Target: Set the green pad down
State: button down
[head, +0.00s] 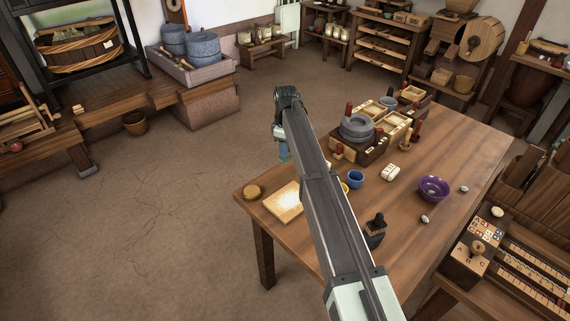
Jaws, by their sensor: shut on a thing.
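My gripper (283,146) hangs at the far end of my arm, pointing down, left of the wooden table's back-left edge. It looks to be over the floor, beyond the tabletop. It is shut on a small blue-green piece (284,153), which I take to be the green pad. The piece is tiny in this view, and its shape and exact grip cannot be made out. No other green pad shows on the table (440,158).
Bare tabletop lies right of the quern. Open floor (150,210) lies left.

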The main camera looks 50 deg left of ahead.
aim_at(285, 162)
jog(key=shift+f, duration=3.2)
jog(key=c, duration=1)
grip_release()
jog(key=shift+f, duration=0.15)
notch_tip(285, 162, up, 12)
jog(key=shift+r, duration=0.2)
